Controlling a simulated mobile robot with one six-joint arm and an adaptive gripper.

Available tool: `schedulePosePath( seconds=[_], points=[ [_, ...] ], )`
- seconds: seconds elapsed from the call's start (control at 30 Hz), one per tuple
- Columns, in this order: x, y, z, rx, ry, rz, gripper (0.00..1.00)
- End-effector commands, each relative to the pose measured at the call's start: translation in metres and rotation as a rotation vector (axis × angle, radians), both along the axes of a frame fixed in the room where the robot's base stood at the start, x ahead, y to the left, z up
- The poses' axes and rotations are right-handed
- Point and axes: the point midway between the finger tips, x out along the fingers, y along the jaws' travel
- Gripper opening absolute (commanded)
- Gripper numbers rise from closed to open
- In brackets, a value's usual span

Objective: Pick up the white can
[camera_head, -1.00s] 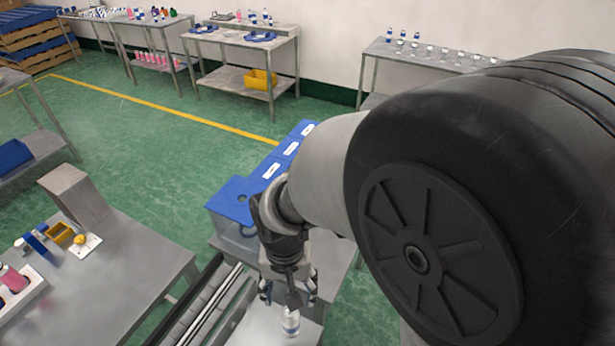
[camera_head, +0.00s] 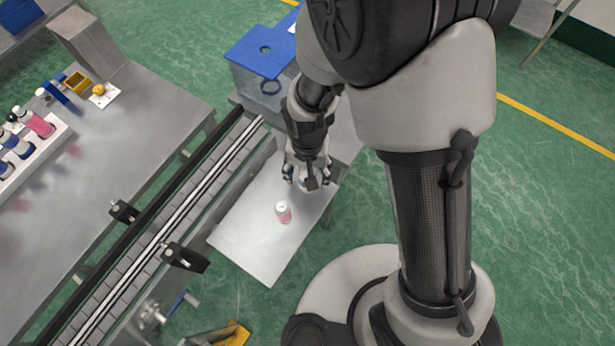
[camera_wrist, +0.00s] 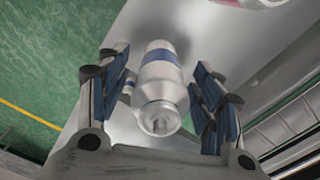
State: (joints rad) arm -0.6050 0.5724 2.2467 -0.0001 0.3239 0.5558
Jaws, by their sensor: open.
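The white can (camera_wrist: 161,88) with a blue band stands on the small metal table (camera_head: 247,238). In the wrist view it sits between the two blue-padded fingers of my gripper (camera_wrist: 160,95), which are open. In the head view my gripper (camera_head: 307,180) is low over the far part of the small table and mostly hides the white can.
A pink-and-white can (camera_head: 283,212) stands nearby on the same table. A conveyor (camera_head: 170,230) runs along the table's left side. A bin with a blue lid (camera_head: 262,58) stands behind my gripper. The table's front part is clear.

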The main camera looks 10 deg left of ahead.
Motion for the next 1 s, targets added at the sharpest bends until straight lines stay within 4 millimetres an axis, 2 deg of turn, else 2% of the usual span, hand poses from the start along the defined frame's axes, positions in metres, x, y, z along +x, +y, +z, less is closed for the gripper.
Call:
schedulePosePath(
  seconds=[0.1, 0.3, 1.0],
  points=[
    [0.0005, 0.0001, -0.0062, 0.001, -0.002, 0.000, 0.60],
    [0.0006, 0.0001, -0.0055, 0.001, -0.002, 0.000, 0.59],
    [0.0004, 0.0000, -0.0055, 0.001, -0.001, 0.000, 0.13]
  ],
)
